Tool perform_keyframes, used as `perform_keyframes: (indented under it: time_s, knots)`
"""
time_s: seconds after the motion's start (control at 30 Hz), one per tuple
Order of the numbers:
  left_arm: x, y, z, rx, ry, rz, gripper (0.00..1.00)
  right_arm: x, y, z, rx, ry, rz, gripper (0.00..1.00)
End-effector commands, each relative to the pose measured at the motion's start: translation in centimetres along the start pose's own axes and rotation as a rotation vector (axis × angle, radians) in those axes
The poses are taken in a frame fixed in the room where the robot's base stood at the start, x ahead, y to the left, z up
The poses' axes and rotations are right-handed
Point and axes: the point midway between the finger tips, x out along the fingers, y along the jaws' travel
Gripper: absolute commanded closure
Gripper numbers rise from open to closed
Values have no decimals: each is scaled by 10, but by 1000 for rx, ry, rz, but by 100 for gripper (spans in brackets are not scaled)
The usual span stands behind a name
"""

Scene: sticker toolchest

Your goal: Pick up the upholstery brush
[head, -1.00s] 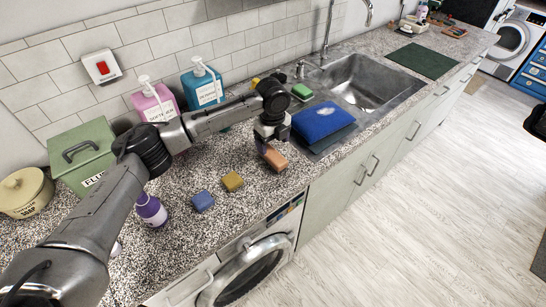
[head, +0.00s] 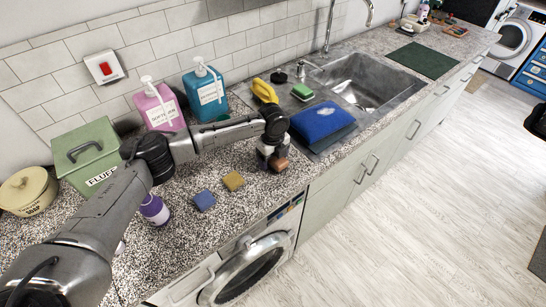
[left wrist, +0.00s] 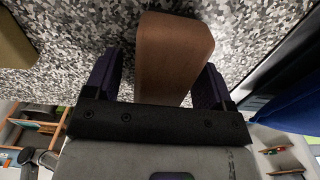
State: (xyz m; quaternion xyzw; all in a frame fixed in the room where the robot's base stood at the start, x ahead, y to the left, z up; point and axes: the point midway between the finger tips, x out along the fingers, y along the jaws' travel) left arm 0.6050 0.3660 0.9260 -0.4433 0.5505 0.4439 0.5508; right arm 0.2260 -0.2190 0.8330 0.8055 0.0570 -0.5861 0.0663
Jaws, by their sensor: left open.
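The upholstery brush, seen as a brown wooden block (head: 281,163), is on the speckled counter near its front edge, left of the blue folded cloth. In the left wrist view the brown block (left wrist: 172,50) lies between my two dark fingers. My left gripper (head: 270,161) is open and low over the counter, with one finger on each side of the block. Small gaps seem to show beside it, and I cannot tell whether either finger touches. The underside of the brush is hidden. My right gripper is not in view.
Yellow (head: 233,181) and blue (head: 204,200) sponges lie left of the brush. A blue cloth (head: 323,122) lies to its right, before the sink (head: 368,84). A purple bottle (head: 154,210), pump bottles (head: 206,91) and a green tin (head: 86,154) stand left.

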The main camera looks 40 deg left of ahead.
Motion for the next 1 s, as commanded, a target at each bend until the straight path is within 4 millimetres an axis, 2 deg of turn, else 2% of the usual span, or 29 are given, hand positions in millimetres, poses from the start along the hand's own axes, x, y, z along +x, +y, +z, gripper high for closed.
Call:
perform_keyframes:
  time_s: [0.07,0.63,0.87,1.0]
  knots:
    - [0,0,0,0,0,0,23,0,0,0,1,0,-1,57]
    - [0,0,0,0,0,0,77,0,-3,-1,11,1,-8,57]
    - [-1,0,0,0,0,-1,78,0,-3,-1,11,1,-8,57]
    - [-9,-1,0,-1,1,-4,78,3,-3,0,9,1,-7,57]
